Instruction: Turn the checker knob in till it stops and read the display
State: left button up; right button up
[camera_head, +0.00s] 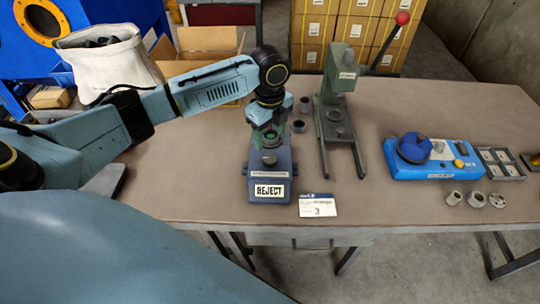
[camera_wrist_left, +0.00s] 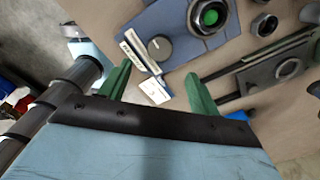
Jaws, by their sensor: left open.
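The blue-grey checker (camera_head: 256,186) stands on the bench below my left gripper. Its front display reads "REJECT" (camera_head: 270,191). A round grey knob (camera_head: 269,158) sits on its top, clear in the left wrist view (camera_wrist_left: 160,47). A green round piece sits in a dark ring behind the knob (camera_wrist_left: 208,15). My left gripper (camera_head: 268,130) is above the rear of the checker, pointing down, its green fingers partly hidden in the head view. In the left wrist view it is open and empty (camera_wrist_left: 158,90), with the knob ahead of the finger gap. My right gripper is not in view.
A green press (camera_head: 340,75) with a red-ended lever stands right of the checker. Small dark rings (camera_head: 298,126) lie between them. A blue device (camera_head: 435,172) and metal parts (camera_head: 476,199) are farther right. A white card (camera_head: 317,206) lies at the front edge.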

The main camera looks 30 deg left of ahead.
aim_at(270, 158)
pick_arm(q)
notch_tip(270, 158, down, 9)
jog(key=shift+r+b, duration=0.1)
jog(key=shift+b, duration=0.35)
jog(key=c, duration=1)
jog(key=n+p, duration=0.2)
jog(key=p, duration=0.2)
jog(key=shift+r+n+p, duration=0.2)
jog(key=shift+n+p, duration=0.15)
jog(key=shift+n, duration=0.05)
jog(key=shift+f+n+p, duration=0.1)
jog(key=shift+n+p, duration=0.4)
jog(key=shift+n, duration=0.1)
jog(key=shift+f, duration=0.1)
jog(key=o, duration=1)
